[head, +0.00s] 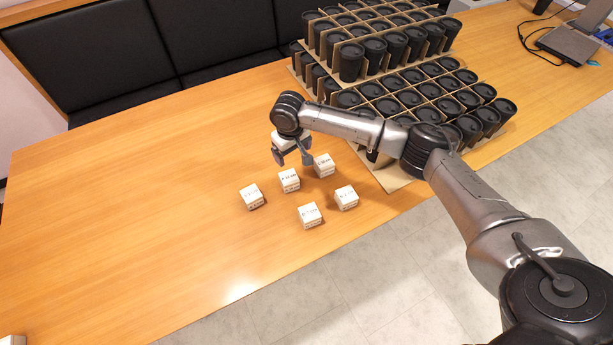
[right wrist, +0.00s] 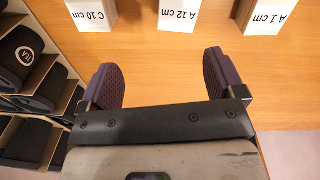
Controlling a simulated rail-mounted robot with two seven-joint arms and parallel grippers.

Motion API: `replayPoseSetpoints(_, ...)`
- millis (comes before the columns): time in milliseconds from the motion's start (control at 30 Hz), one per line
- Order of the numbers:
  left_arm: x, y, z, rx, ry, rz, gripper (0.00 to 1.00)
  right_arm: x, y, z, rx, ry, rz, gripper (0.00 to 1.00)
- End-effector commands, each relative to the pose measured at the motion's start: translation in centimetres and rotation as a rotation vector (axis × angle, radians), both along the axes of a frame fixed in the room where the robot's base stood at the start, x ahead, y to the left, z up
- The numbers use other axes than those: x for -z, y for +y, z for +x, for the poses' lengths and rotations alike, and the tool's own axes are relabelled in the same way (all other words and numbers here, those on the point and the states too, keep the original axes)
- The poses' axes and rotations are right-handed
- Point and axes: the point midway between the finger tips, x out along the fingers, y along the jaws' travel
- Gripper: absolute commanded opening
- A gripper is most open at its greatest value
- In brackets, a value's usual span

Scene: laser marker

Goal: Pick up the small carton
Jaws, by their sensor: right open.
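Several small white cartons with printed labels stand on the wooden table in the head view: one at the left (head: 251,197), one in the middle (head: 289,181), one at the upper right (head: 324,166), one at the right (head: 346,198) and one at the front (head: 310,216). A white shape (head: 284,142) beside my gripper is partly hidden. My right gripper (head: 291,157) is open just behind the middle carton. In the right wrist view its fingers (right wrist: 163,78) are apart with bare table between them.
Cardboard racks (head: 385,90) full of black cups stand behind and right of the cartons, close to my right arm. A dark padded bench (head: 110,60) lines the table's far side. The table's left part (head: 130,210) is clear. A grey device (head: 580,45) stands far right.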

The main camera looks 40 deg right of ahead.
Motion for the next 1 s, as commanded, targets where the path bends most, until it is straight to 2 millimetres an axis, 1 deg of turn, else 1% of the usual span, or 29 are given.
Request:
replayPoseSetpoints(33,0.0,-0.1,0.0,-0.002,0.001,-0.004,0.43,0.0,0.7,-0.2,0.055,0.013,0.035,0.88)
replayPoseSetpoints(100,0.0,-0.3,0.0,-0.005,0.002,-0.010,0.43,-0.1,1.1,-0.4,0.127,0.022,0.055,0.88)
replayPoseSetpoints(267,0.1,-0.1,0.0,-0.004,0.000,-0.003,0.43,0.1,1.1,-0.4,0.233,0.018,0.054,0.88)
replayPoseSetpoints(367,0.5,0.2,0.0,0.000,0.001,0.004,0.43,1.2,1.1,-0.5,0.258,0.019,0.053,0.88)
replayPoseSetpoints(600,1.6,0.2,0.0,0.003,0.002,0.007,0.43,5.3,1.1,-0.4,0.261,0.017,0.052,0.88)
replayPoseSetpoints(700,2.0,0.2,0.0,0.003,0.002,0.007,0.43,6.7,1.1,-0.4,0.260,0.017,0.052,0.88)
replayPoseSetpoints(833,2.3,0.2,0.0,0.003,0.002,0.007,0.43,8.0,1.1,-0.4,0.260,0.016,0.053,0.88)
replayPoseSetpoints(1000,2.4,0.2,0.0,0.003,0.002,0.006,0.43,8.6,1.1,-0.4,0.259,0.015,0.053,0.88)
